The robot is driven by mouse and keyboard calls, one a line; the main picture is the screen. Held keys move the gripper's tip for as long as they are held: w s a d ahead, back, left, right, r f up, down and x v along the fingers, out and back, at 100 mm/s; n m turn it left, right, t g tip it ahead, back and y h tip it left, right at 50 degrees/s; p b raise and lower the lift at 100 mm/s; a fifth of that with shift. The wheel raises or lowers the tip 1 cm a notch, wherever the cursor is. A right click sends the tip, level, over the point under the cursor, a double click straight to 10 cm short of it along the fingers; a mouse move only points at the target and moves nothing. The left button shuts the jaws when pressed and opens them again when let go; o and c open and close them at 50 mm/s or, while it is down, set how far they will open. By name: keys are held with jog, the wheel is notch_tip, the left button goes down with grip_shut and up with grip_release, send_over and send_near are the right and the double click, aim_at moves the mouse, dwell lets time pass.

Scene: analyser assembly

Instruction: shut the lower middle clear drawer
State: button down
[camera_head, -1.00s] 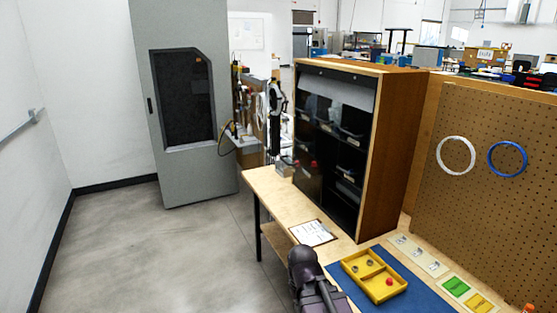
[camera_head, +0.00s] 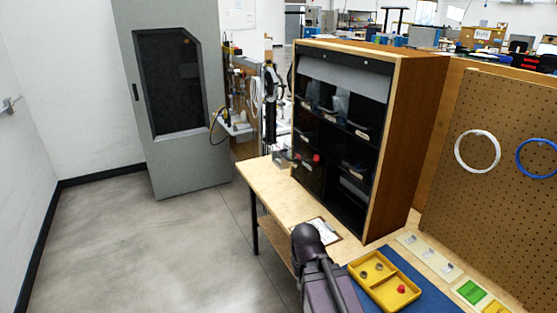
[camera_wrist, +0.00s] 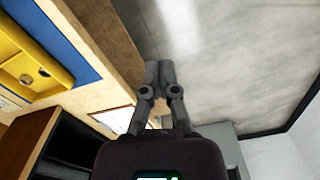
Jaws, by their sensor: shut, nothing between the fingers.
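The dark cabinet (camera_head: 372,208) with a wooden shell stands on the bench, its front holding rows of compartments with bins and clear drawers. A clear drawer front (camera_head: 309,177) shows at its lower left, with red knobs or parts near its top. I cannot tell for sure which drawer is the lower middle one or how far it stands out. My gripper (camera_wrist: 159,74) is shut and empty in the wrist view, its fingertips together over the bench edge and floor. The cabinet's dark opening (camera_wrist: 75,150) shows at lower left there, apart from the fingers. My arm hides part of the bench front in the head view.
A yellow tray (camera_head: 403,293) with small parts lies on a blue mat (camera_head: 436,305) at the front right. A clipboard (camera_head: 325,229) lies on the bench before the cabinet. A pegboard with cable rings stands right. The floor at left is clear.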

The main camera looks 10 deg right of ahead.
jog(key=shift+d, duration=0.1)
jog(key=w+d+r+n+t+h+b, duration=0.2)
jog(key=w+d+r+t+h, duration=0.15)
jog(key=w, duration=0.65)
jog(key=w+d+r+n+t+h+b, duration=0.2)
jog(key=w+t+h, duration=0.25)
jog(key=w, duration=0.55)
jog(key=w+a+r+n+t+b, duration=0.2)
jog(key=w+a+r+n+t, duration=0.7)
jog(key=w+a, duration=0.3)
jog(key=shift+w+a+r+n+h, duration=0.15)
jog(key=shift+w+a+n+h, duration=0.2)
jog(key=shift+w+n, duration=0.55)
jog(key=shift+w+m, duration=0.2)
jog(key=shift+m, duration=0.1)
jog(key=shift+w, duration=0.15)
